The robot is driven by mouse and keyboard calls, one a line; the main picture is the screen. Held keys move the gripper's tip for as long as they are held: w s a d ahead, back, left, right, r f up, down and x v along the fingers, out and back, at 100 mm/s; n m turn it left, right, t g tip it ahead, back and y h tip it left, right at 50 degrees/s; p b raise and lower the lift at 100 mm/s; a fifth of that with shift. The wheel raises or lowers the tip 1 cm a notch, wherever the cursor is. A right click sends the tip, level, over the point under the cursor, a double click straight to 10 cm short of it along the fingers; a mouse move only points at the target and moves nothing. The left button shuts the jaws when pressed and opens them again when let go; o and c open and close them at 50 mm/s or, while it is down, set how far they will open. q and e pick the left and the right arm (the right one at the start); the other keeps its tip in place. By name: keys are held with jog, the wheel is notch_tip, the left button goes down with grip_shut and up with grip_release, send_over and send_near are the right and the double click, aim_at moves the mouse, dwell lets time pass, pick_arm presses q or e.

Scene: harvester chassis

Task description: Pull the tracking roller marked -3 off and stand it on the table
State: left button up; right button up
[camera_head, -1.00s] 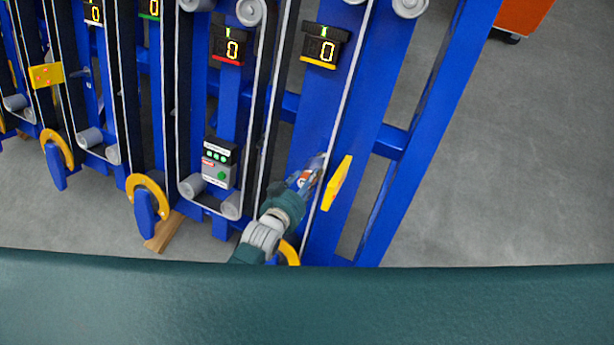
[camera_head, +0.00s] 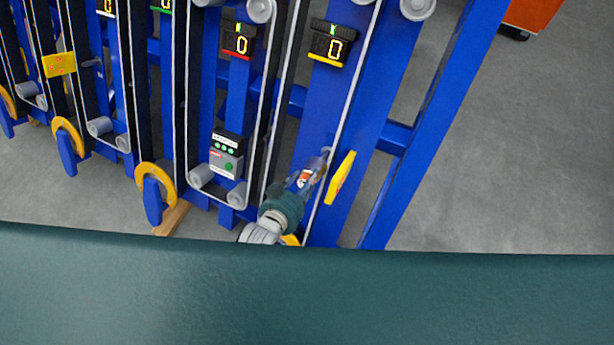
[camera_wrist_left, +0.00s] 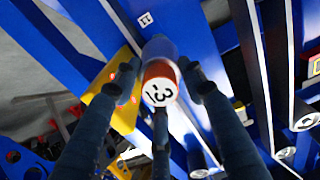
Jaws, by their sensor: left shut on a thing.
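The tracking roller marked -3 shows in the left wrist view (camera_wrist_left: 160,86) as a short cylinder with an orange-red band, a white end face with a dark 3 and stroke, and a grey-blue part behind it. My left gripper (camera_wrist_left: 162,95) has its dark fingers closed around it. In the head view the left gripper (camera_head: 312,174) is at the blue upright on the right, beside a yellow plate, with a bit of orange and white between its fingers. I cannot tell whether the roller still sits on its mount. My right gripper and the table are not in view.
Blue chassis uprights (camera_head: 385,90) with belts and grey rollers stand close around the gripper. The yellow plate (camera_head: 341,178) is just right of it. A control box (camera_head: 226,155) and displays (camera_head: 331,43) are nearby. Grey floor (camera_head: 500,170) is open on the right.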

pick_arm(q)
jog(key=shift+p+v, duration=0.7)
jog(key=shift+v, duration=0.2)
jog(key=shift+c, duration=0.2)
jog(key=shift+r, duration=0.15)
